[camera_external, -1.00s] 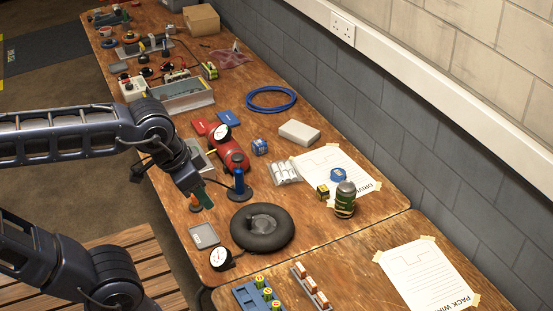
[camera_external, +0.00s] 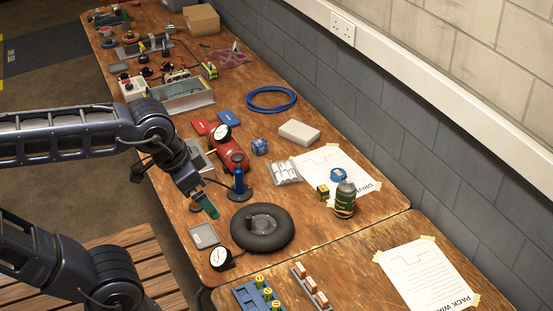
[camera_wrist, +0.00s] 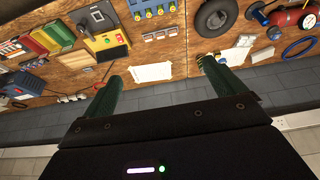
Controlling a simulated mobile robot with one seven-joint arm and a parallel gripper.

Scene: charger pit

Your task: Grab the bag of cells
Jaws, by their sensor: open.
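The bag of cells (camera_external: 285,171) is a clear bag with several white cylinders in it. It lies on the wooden bench at the left edge of a taped paper sheet. In the wrist view the bag (camera_wrist: 244,41) shows small, near the right finger. My gripper (camera_external: 208,206) has green fingers and is over the bench's near edge, left of and nearer than the bag, not touching it. In the wrist view my gripper (camera_wrist: 165,86) is open, with nothing held between its fingers.
A black tyre (camera_external: 262,228) lies in front.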

